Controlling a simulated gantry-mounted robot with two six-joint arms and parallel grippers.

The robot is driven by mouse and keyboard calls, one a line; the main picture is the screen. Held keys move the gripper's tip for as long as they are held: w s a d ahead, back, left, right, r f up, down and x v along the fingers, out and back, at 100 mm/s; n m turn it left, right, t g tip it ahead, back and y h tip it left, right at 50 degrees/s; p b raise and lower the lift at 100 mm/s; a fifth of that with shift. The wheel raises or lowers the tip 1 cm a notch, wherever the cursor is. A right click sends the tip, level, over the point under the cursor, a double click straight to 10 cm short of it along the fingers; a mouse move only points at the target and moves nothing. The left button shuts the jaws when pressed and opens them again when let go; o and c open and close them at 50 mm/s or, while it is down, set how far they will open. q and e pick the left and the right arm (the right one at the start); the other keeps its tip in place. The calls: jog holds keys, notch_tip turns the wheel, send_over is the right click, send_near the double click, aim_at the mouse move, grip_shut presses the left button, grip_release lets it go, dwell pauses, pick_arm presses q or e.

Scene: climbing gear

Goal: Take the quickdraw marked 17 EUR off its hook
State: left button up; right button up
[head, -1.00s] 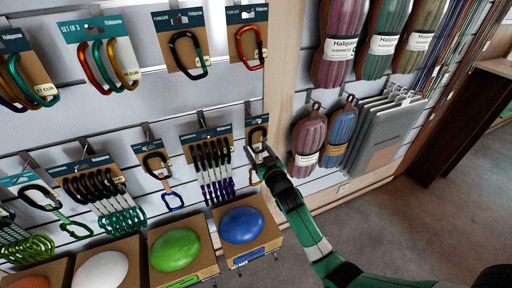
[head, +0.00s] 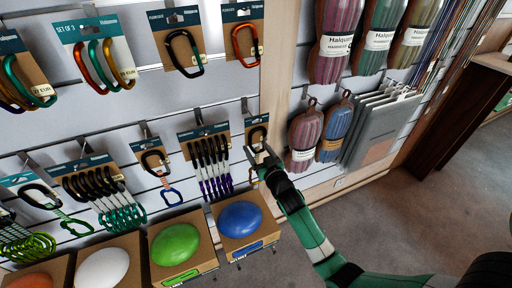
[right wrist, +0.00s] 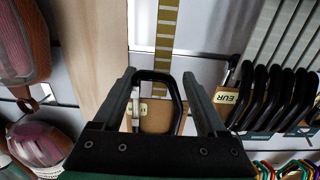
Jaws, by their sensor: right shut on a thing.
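A quickdraw (head: 257,135) with a dark upper carabiner hangs on a brown card with a dark header from a hook at the right end of the lower row. My right gripper (head: 262,155) is at its carabiner from the lower right and hides its lower part. In the right wrist view the black carabiner (right wrist: 157,76) lies between the two fingers of my right gripper (right wrist: 160,88), which is shut on it. The card is behind it. The price mark on this quickdraw is too small to read. My left gripper is out of view.
A rack of several quickdraws (head: 209,160) hangs close to the left. Single carabiners on cards (head: 242,45) hang above.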

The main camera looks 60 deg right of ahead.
jog(key=shift+p+v, duration=0.5)
jog(key=shift+v, duration=0.7)
jog(key=v, duration=0.2)
jog(key=p+v, duration=0.1)
jog(key=v, duration=0.1)
jog(key=shift+s+a+r, duration=0.2)
dwell(0.5)
